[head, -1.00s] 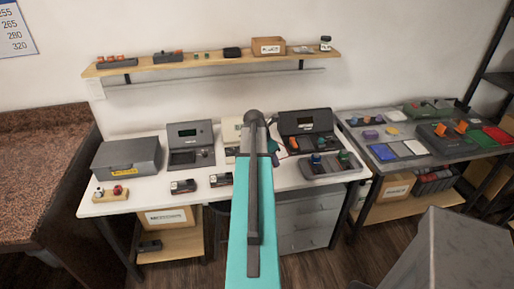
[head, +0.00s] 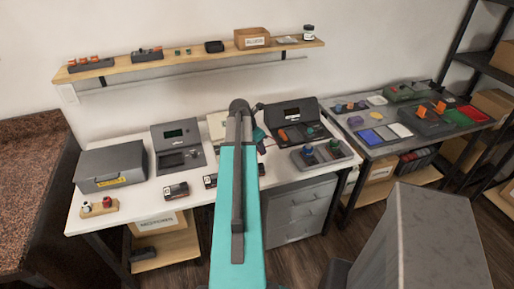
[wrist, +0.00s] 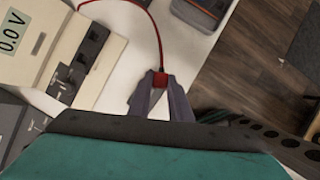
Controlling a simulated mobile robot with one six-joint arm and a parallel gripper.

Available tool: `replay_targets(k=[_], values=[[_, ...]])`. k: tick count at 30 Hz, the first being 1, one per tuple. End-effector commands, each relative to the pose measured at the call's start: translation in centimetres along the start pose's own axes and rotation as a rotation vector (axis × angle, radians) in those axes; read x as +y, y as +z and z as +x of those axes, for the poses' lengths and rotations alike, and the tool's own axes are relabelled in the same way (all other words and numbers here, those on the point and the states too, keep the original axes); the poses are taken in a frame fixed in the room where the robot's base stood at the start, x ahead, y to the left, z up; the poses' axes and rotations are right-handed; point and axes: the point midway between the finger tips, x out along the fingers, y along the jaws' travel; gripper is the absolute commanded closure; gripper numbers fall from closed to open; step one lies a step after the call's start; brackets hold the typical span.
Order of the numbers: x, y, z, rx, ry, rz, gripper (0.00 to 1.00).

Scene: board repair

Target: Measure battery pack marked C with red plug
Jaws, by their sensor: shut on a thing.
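In the wrist view my gripper (wrist: 160,88) is shut on the red plug (wrist: 160,79), held over the white bench. A red cable runs from the plug up past the cream meter (wrist: 112,50), whose display (wrist: 12,33) reads 0.0 V. In the head view my arm hides most of the meter (head: 214,124), and the plug cannot be made out. Two small dark battery packs lie on the bench, one at the front (head: 175,191) and one beside my arm (head: 210,181). Their letters are too small to read.
A grey case (head: 112,165) and a grey display device (head: 178,145) stand left on the white bench (head: 140,222). An open dark case (head: 290,122) and a grey tray (head: 325,155) stand right. A wall shelf (head: 120,67) runs above. A second table (head: 385,150) adjoins at right.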

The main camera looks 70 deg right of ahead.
Motion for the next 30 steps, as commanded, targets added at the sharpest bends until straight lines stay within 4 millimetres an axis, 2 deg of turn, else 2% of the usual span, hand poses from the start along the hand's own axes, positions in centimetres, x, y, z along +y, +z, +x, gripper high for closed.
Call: replay_targets(k=[8, 30], values=[[0.2, -0.6, 0.5, 0.0, 0.002, -0.004, 1.0], [0.3, -2.3, 4.3, 0.0, 0.003, -0.006, 1.0]])
